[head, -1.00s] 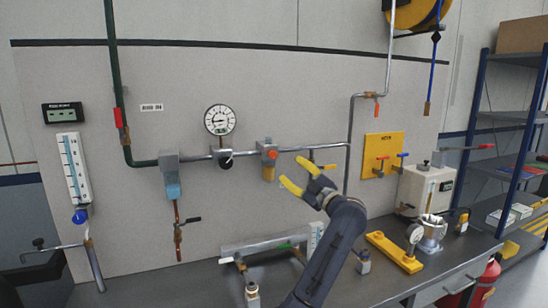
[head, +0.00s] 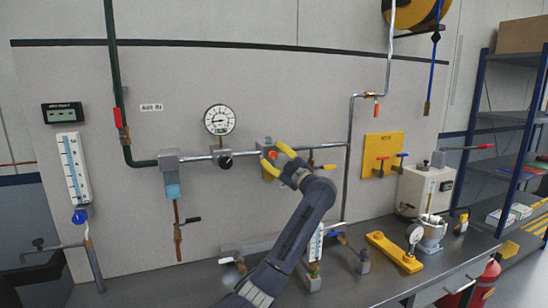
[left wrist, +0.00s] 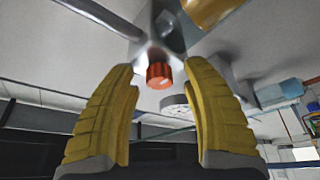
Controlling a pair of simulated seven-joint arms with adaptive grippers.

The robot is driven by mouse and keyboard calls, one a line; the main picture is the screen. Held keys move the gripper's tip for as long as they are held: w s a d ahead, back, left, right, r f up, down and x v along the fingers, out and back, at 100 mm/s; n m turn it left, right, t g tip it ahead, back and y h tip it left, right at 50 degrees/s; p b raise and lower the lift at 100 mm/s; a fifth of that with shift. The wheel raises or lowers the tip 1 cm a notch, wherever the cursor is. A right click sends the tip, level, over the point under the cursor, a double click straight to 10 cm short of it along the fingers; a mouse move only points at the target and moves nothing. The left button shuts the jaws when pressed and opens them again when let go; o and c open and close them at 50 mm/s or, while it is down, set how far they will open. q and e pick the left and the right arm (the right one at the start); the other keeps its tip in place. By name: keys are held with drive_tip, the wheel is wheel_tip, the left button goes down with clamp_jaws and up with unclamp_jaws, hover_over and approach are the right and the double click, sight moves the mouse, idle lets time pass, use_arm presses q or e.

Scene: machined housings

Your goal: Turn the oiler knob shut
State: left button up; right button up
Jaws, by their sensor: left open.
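The oiler is a grey metal block (head: 264,146) on the wall pipe, with an orange-red knob (head: 272,155) on its front. In the left wrist view the ribbed orange-red knob (left wrist: 159,77) shows between and just beyond the yellow fingertips. My left gripper (head: 277,157) is open in front of the oiler, its two fingers on either side of the knob in the picture. In the left wrist view a clear gap shows between the knob and each finger of the gripper (left wrist: 158,68). The gripper partly hides the oiler's lower part in the head view.
A round pressure gauge (head: 219,119) and a black knob (head: 225,162) sit left of the oiler on the same pipe. A yellow plate (head: 382,150) with small valves is to the right. The bench (head: 355,285) below holds several fittings.

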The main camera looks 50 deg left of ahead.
use_arm(q)
clamp_jaws()
idle(0.3)
